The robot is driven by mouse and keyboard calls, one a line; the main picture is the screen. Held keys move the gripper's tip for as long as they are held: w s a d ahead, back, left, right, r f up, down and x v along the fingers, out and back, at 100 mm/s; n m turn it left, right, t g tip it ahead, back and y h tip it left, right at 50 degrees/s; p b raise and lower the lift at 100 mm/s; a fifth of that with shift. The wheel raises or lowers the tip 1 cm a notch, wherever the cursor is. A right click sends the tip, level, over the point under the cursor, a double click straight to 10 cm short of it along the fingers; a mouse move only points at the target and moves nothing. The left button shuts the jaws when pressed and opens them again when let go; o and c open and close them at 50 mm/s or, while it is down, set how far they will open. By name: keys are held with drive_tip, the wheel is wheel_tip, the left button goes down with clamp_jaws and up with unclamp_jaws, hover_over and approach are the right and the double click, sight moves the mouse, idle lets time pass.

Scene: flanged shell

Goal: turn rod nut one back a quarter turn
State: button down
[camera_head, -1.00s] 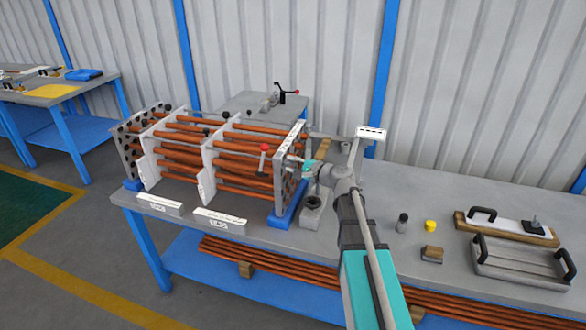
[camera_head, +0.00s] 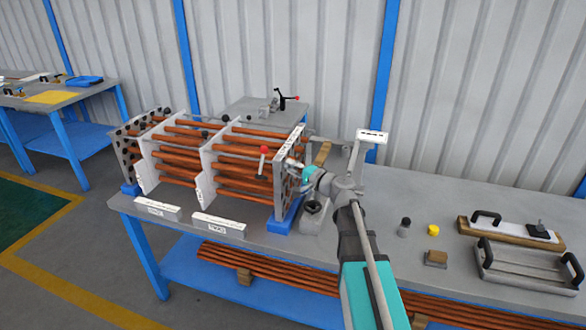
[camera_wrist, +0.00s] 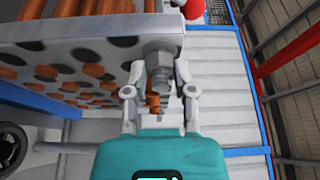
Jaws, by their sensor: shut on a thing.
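The flanged shell is a frame of copper-coloured tubes between upright plates; its right end plate (camera_head: 284,172) is perforated. In the wrist view the rod nut (camera_wrist: 159,52) is a grey metal hex at the upper right of the holed plate (camera_wrist: 85,52), with a short rod end below it in the picture. My gripper (camera_wrist: 160,68) has one finger on each side of the nut and is shut on it. In the head view my gripper (camera_head: 293,165) is at the outer face of the end plate; the nut is too small or hidden there.
A red-knobbed handle (camera_head: 263,151) stands close to the left of my gripper. A grey stand (camera_head: 313,217) is below my wrist. A dark cylinder (camera_head: 404,227), a yellow cap (camera_head: 433,230) and a handled tray (camera_head: 525,268) lie to the right.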

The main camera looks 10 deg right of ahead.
drive_tip(key=shift+a, duration=0.1)
drive_tip(key=shift+c, duration=2.2)
unclamp_jaws()
drive_tip(key=v, duration=0.7)
drive_tip(key=shift+s, duration=0.2)
